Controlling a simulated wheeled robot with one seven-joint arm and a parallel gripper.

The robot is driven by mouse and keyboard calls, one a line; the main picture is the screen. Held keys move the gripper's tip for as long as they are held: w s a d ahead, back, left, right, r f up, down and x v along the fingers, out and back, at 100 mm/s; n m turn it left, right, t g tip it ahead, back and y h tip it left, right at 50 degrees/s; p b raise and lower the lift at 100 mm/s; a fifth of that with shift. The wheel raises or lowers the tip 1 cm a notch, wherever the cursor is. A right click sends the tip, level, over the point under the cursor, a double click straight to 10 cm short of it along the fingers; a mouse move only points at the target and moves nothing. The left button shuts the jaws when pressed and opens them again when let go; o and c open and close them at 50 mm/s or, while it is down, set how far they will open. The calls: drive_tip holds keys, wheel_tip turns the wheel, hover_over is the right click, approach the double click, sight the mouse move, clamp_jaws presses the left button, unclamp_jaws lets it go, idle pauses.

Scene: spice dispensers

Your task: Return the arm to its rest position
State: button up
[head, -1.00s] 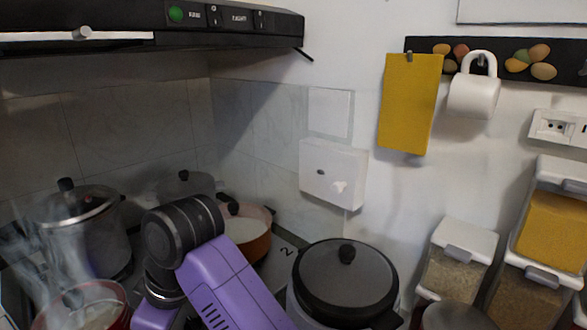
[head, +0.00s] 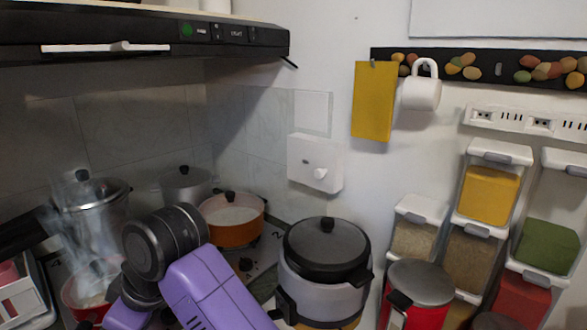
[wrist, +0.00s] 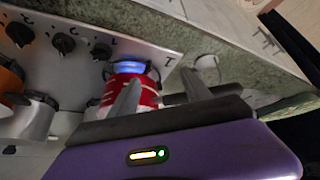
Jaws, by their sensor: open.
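My arm, purple with black joints, rises from the bottom of the head view in front of the stove. My gripper (wrist: 160,90) shows in the wrist view with its two grey fingers apart and nothing seen held between them. The gripper is not visible in the head view.
A steaming red pot (head: 90,290), an orange pan (head: 233,221) and a lidded cooker (head: 326,270) stand around my arm. Spice dispensers (head: 489,195) line the right wall. The range hood (head: 140,30) hangs above. Stove knobs (wrist: 63,44) show in the wrist view.

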drive_tip(key=w+a+r+m+t+y, duration=0.2)
drive_tip(key=w+a+r+t+y, duration=0.1)
drive_tip(key=r, duration=0.1)
drive_tip(key=s+d+f+m+t, duration=0.2)
drive_tip(key=d+f+m+t, duration=0.15)
drive_tip(key=d, duration=0.55)
drive_tip(key=s+d+f+m+t+h, duration=0.1)
drive_tip(key=s+d+f+m+t, duration=0.25)
drive_tip(key=d, duration=0.65)
drive_tip(key=s+d+f+m+t, duration=0.1)
drive_tip(key=d+f+m+t, duration=0.1)
drive_tip(key=d+m+t, duration=0.5)
drive_tip(key=s+d+f+g+h, duration=0.1)
drive_tip(key=s+d+h, duration=0.3)
drive_tip(key=s+d, duration=0.8)
drive_tip(key=s+d+f+m+g+h, duration=0.1)
drive_tip(key=s+d+f+h, duration=0.3)
drive_tip(key=s+d, duration=0.8)
drive_tip(key=s+g, duration=0.1)
drive_tip(key=s, duration=0.4)
drive_tip(key=shift+s+f+g, duration=0.15)
drive_tip(key=shift+s+g, duration=0.15)
drive_tip(key=shift+s, duration=0.05)
